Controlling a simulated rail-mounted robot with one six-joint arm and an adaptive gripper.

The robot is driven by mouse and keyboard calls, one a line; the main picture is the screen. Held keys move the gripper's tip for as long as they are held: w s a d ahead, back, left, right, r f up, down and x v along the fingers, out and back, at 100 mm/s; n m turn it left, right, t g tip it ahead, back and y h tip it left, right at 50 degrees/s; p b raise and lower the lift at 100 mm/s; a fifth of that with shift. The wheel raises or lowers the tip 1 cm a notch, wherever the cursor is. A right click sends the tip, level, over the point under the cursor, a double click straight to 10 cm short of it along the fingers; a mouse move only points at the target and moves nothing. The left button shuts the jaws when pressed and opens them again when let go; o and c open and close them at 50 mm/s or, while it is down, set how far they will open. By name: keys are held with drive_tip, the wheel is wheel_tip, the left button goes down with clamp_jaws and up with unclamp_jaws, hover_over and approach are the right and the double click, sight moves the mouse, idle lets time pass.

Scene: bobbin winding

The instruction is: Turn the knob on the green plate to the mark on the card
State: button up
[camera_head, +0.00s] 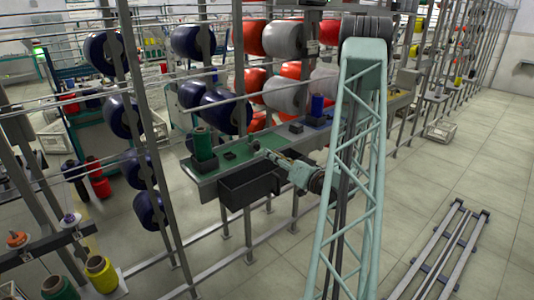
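The green plate (236,153) lies on a long narrow shelf in the middle of the view. My gripper (267,153) is at the plate's right part, low over its front edge. It is small and dark here, so I cannot tell whether its fingers are open or shut. A small dark shape (256,144) stands on the plate just beyond the fingertips; it may be the knob, but its pointer cannot be made out. I cannot tell whether the gripper touches it. No card or mark can be made out.
A dark open bin (250,187) hangs below the shelf. Rack posts and large bobbins (283,40) stand behind.

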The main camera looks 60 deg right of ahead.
drive_tip(key=shift+v, duration=2.8)
drive_tip(key=shift+a, duration=0.1)
drive_tip(key=shift+w+r, duration=0.1)
